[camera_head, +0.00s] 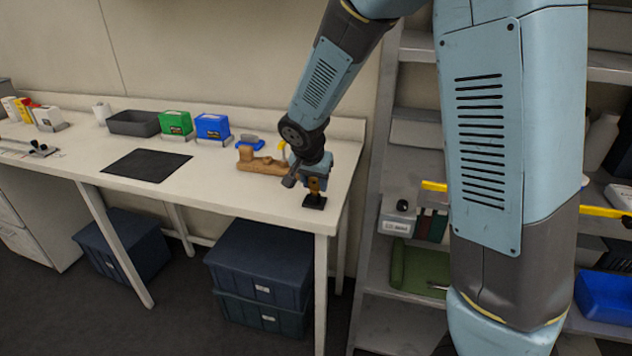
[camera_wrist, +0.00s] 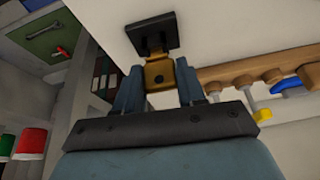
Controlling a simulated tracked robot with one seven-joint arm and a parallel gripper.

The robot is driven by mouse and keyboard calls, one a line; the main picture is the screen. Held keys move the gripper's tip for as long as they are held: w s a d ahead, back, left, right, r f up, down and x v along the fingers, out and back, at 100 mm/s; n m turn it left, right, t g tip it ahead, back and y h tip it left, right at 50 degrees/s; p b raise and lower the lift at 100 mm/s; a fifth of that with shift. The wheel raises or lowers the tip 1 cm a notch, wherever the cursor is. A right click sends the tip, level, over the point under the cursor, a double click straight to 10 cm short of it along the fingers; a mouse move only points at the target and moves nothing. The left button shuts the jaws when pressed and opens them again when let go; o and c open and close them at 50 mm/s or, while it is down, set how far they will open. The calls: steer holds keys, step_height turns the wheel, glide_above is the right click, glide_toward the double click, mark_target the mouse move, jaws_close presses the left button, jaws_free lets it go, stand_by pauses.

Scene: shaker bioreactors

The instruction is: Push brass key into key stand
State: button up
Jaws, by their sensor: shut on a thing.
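My gripper (camera_head: 316,181) is over the front right corner of the white table, pointing down. In the wrist view its two fingers (camera_wrist: 159,78) are shut on the brass key (camera_wrist: 160,70), one on each side. The key also shows as a small gold piece below the fingers in the head view (camera_head: 315,187). The black key stand (camera_head: 314,202) is on the tabletop directly under the key. In the wrist view the stand (camera_wrist: 153,33) is just beyond the key's end. The key meets or nearly meets the stand; how deep it sits is hidden.
A wooden rack with pegs (camera_head: 260,163) lies just left of my gripper; it is also in the wrist view (camera_wrist: 240,76). A blue item (camera_head: 249,143), a blue box (camera_head: 212,126) and a green box (camera_head: 176,123) stand behind. Shelving (camera_head: 365,270) is close on the right.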

steer(key=shift+f, duration=0.6)
stand_by(0.8)
steer(key=o, duration=1.1)
steer(key=shift+o, duration=0.2)
steer(key=v, duration=1.3)
steer(key=shift+r, duration=0.3)
steer(key=s+d+r+n, duration=0.2)
steer(key=s+d+r, duration=0.2)
steer(key=s+d, duration=0.6)
steer(key=s+d+r+n+t+y, duration=0.1)
steer(key=s+d+r, duration=0.3)
steer(key=s+d, duration=0.6)
steer(key=shift+s+d+r+n, duration=0.2)
steer(key=shift+s+r+n, duration=0.1)
steer(key=shift+n, duration=0.6)
